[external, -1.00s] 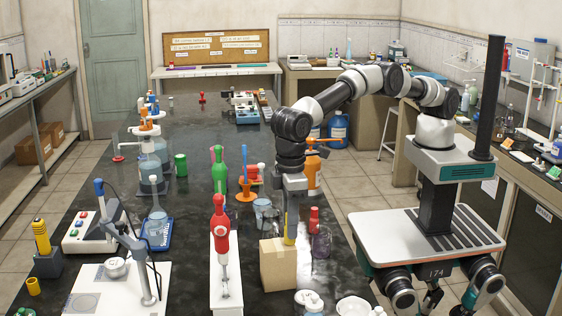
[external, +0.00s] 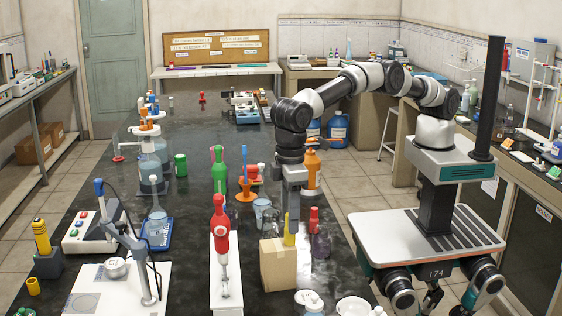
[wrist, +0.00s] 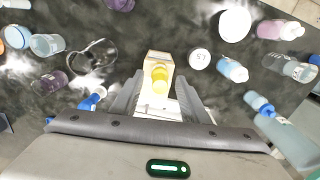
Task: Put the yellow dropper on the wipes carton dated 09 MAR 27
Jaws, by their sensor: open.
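The yellow dropper (external: 290,234) is upright at the right end of the top of a tan carton (external: 277,266). In the wrist view the dropper (wrist: 160,78) shows between my fingers, over the pale carton top (wrist: 153,57), and appears to rest on it. My gripper (external: 291,208) is directly above the carton, fingers pointing down around the dropper's upper part. In the wrist view my gripper (wrist: 158,90) is open, with a gap on each side of the dropper. The date on the carton cannot be read.
A dark glass beaker (external: 321,243) is close on the right.

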